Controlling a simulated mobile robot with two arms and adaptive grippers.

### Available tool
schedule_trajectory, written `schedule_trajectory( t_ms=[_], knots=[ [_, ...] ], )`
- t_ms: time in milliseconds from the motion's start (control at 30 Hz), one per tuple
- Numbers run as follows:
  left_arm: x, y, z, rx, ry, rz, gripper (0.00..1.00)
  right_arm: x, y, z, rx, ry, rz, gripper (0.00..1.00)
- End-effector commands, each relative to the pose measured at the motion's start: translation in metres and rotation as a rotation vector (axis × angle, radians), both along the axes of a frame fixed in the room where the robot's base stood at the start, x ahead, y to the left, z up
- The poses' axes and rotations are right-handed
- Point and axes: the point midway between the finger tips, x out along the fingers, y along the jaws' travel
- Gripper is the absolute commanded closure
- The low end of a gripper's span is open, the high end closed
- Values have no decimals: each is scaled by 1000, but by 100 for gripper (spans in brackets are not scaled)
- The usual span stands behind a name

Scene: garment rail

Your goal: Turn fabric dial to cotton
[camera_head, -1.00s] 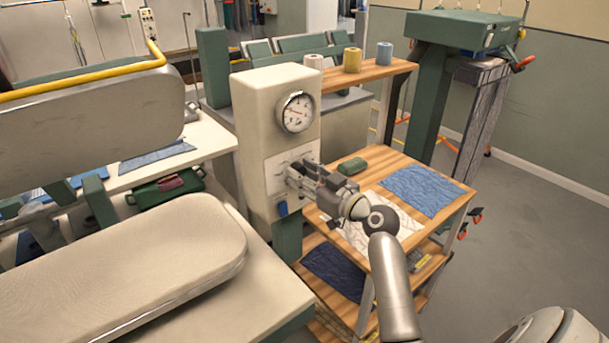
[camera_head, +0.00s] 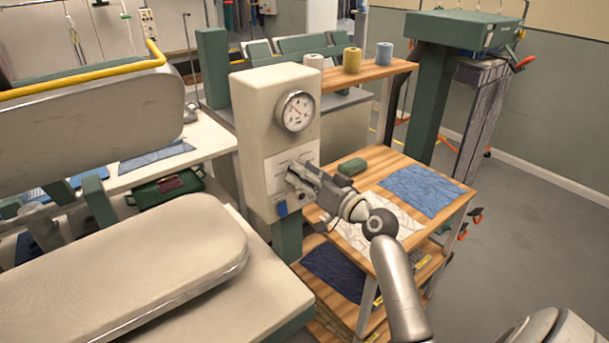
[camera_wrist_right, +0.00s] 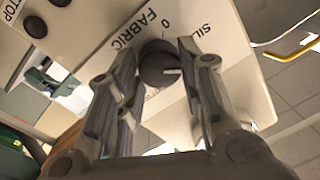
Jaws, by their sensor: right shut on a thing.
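The fabric dial (camera_wrist_right: 158,66) is a dark round knob with a pale pointer line, on a pale panel lettered "FABRIC", "0" and "SIL...". My right gripper (camera_wrist_right: 160,80) is shut on it, one finger on each side. In the head view my right gripper (camera_head: 298,180) covers the dial on the front of the cream control box (camera_head: 262,110). The pointer line runs toward the right in the wrist view. The cotton mark is not legible. My left gripper is not in view.
A round gauge (camera_head: 296,111) sits above the panel and a blue part (camera_head: 282,208) below. A wooden table (camera_head: 393,170) with a blue cloth (camera_head: 421,190) stands to the right. A padded board (camera_head: 120,265) lies at left, with open floor at far right.

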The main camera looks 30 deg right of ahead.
Motion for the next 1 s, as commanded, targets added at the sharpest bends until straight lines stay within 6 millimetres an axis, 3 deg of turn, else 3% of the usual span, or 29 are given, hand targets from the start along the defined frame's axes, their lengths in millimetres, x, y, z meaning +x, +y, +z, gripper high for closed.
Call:
schedule_trajectory(
  t_ms=[1000],
  knots=[
    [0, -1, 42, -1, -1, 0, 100, 0, 0, 0, 964, 76, -1, 89]
  ],
)
